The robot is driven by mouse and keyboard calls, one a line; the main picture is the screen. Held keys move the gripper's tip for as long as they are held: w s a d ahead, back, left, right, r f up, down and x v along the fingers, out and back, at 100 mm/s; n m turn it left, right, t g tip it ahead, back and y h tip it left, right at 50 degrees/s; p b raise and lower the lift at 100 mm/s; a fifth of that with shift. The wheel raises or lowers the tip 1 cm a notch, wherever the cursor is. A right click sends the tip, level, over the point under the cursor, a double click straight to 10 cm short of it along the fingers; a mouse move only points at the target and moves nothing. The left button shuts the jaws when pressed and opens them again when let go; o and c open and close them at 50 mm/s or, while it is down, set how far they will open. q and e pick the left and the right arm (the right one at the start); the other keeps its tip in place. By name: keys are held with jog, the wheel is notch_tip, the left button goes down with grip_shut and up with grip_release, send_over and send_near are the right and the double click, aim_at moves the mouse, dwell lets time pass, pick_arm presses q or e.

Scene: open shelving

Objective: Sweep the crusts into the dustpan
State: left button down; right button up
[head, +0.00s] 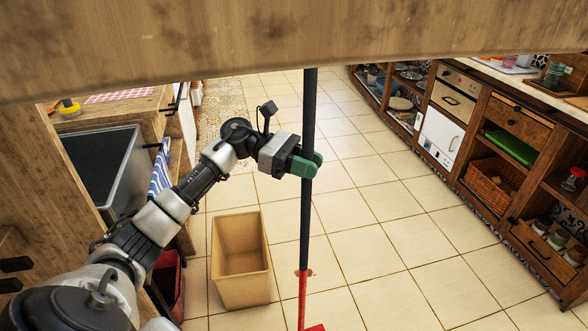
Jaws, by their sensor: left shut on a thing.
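My left gripper (305,165), with green fingers, is shut on the dark handle of a broom (308,115). The broom stands nearly upright in the middle of the head view. Its lower part is red, and a bit of its red head shows at the bottom edge; the rest is cut off. A small brownish patch shows at the handle where the red begins; I cannot tell what it is. I cannot make out any crusts or a dustpan for certain. My right gripper is not in view.
A tan open bin (241,262) stands on the tiled floor left of the broom. A red container (168,284) is partly hidden behind my left arm. Open wooden shelving (480,150) lines the right. A wooden beam (270,45) crosses the top. Floor right of the broom is clear.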

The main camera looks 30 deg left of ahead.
aim_at(310, 187)
pick_arm(q)
jog(key=f, duration=0.1)
jog(key=f+b, duration=0.1)
jog(key=f, duration=0.3)
jog(key=shift+a+b, duration=0.3)
jog(key=shift+a, duration=0.05)
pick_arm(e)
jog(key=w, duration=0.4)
pick_arm(q)
jog(key=s+d+p, duration=0.1)
jog(key=d+r+p, duration=0.1)
jog(key=p, duration=0.1)
jog(key=shift+s+d, duration=0.15)
jog(key=shift+s, duration=0.25)
jog(key=s+d+r+p, duration=0.4)
jog(key=d+p, duration=0.1)
jog(key=p, duration=0.3)
jog(key=shift+d+r, duration=0.15)
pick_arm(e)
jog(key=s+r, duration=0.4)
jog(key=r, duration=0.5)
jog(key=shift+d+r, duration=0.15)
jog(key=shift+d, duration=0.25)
